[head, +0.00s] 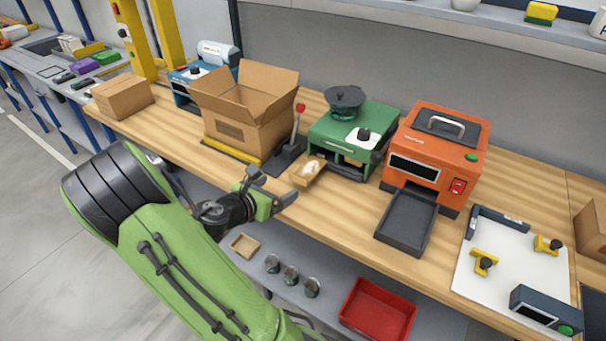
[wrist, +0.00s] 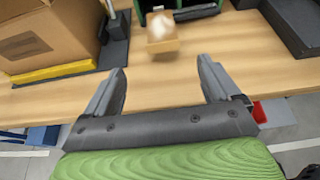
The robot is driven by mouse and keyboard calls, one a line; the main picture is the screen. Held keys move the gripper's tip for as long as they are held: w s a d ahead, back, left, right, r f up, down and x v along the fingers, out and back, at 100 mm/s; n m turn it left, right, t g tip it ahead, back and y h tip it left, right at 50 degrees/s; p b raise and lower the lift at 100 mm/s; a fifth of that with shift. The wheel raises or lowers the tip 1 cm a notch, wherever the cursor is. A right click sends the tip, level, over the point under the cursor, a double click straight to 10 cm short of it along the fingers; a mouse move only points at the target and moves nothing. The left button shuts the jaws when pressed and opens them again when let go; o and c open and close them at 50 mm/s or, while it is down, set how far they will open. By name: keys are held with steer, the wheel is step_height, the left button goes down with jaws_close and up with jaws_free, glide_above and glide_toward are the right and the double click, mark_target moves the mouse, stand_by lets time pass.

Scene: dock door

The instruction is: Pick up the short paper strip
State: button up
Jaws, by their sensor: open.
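A short tan piece with a white patch, which looks like the paper strip (head: 308,171), sticks out at the front of the green machine (head: 338,128) above the bench. In the wrist view the strip (wrist: 162,44) is at the top centre, and its white part is blurred. I cannot tell whether it is still joined to the machine. My gripper (head: 274,186) is at the bench's front edge, close to the strip and apart from it. In the wrist view my gripper (wrist: 162,68) is open and empty, with the strip beyond the gap between its fingertips.
An open cardboard box (head: 235,130) and a black lever base (head: 288,158) stand left of the strip. An orange machine (head: 440,145) with a dark tray (head: 405,222) stands right. Bare bench (head: 340,210) lies between. A lower shelf holds several cans and a red bin (head: 378,310).

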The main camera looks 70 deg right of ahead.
mark_target(297, 178)
steer(key=b+x, duration=0.1)
steer(key=x, duration=0.8)
steer(key=shift+s+d+f+b, duration=0.1)
steer(key=shift+s+d+b, duration=0.1)
steer(key=shift+b, duration=0.2)
steer(key=c, duration=1.1)
